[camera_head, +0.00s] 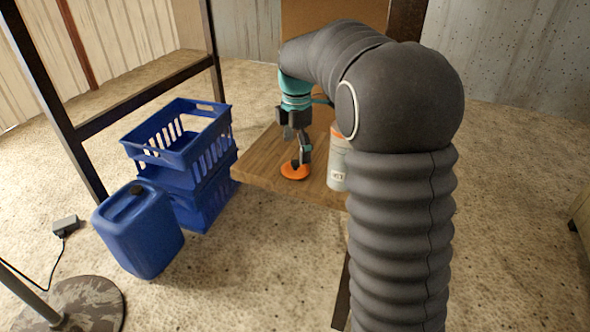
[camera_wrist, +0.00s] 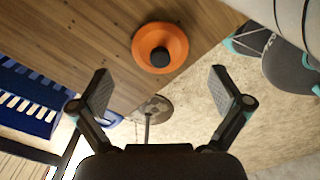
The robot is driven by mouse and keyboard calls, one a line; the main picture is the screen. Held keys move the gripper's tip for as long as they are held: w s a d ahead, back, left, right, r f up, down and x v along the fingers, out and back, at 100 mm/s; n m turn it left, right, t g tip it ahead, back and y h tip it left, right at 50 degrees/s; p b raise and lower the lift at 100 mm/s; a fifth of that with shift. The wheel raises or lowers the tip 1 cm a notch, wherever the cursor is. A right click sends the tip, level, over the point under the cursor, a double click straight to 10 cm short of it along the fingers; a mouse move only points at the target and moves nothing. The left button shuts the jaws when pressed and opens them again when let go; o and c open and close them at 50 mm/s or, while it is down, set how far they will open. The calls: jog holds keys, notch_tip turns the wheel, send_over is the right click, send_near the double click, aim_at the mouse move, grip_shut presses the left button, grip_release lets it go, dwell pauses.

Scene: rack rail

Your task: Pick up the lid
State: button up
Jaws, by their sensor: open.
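The lid is an orange disc with a dark knob; it lies on the wooden table near its front edge in the head view (camera_head: 295,172). The lid also shows in the wrist view (camera_wrist: 178,42), above the space between my fingers. My gripper (camera_head: 297,150) hangs over the table close above the lid. In the wrist view its two fingers (camera_wrist: 160,90) are spread wide with nothing between them. In the head view the gripper partly covers the lid's knob.
A white and orange container (camera_head: 337,170) stands just right of the lid, partly behind my arm. Stacked blue crates (camera_head: 172,150) and a blue jerrycan (camera_head: 140,232) stand on the floor left of the wooden table (camera_head: 258,160). A dark rack post (camera_head: 60,120) rises at the left.

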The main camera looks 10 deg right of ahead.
aim_at(295, 162)
jog(key=shift+a+f, duration=0.15)
jog(key=shift+f, duration=2.2)
jog(key=c, duration=1.7)
jog(key=shift+s+f, duration=0.1)
jog(key=shift+c, duration=1)
grip_shut()
